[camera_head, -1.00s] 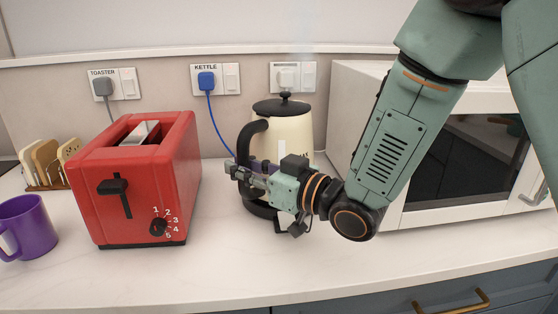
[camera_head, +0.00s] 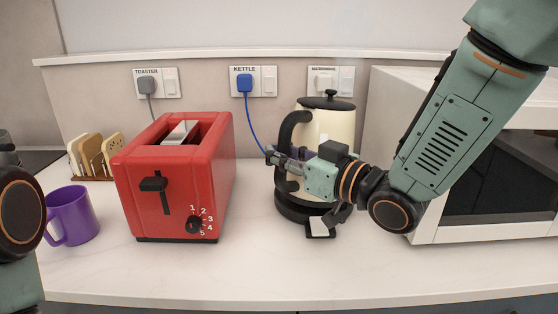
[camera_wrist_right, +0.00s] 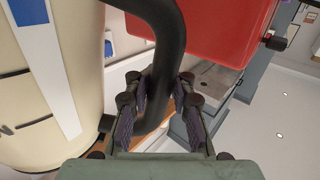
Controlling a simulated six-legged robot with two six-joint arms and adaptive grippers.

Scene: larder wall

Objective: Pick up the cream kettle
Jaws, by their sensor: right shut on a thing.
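The cream kettle (camera_head: 341,122) stands upright on the counter side of the microwave, with a black lid and a black handle (camera_head: 290,130) on its left. My right gripper (camera_head: 277,157) is shut on the handle, which runs between its fingers in the right wrist view (camera_wrist_right: 160,100). The kettle's cream body (camera_wrist_right: 70,70) fills the left of that view. A dark round base (camera_head: 298,208) shows under the kettle. My gripper and wrist hide part of the kettle's lower body, and I cannot tell whether it touches the base. My left gripper is out of view.
A red toaster (camera_head: 175,190) stands left of the kettle, with a purple mug (camera_head: 72,215) and a rack of toast-like slices (camera_head: 95,157) beyond. A white microwave (camera_head: 390,85) is close on the right. A blue cord (camera_head: 250,125) hangs behind. The front counter is clear.

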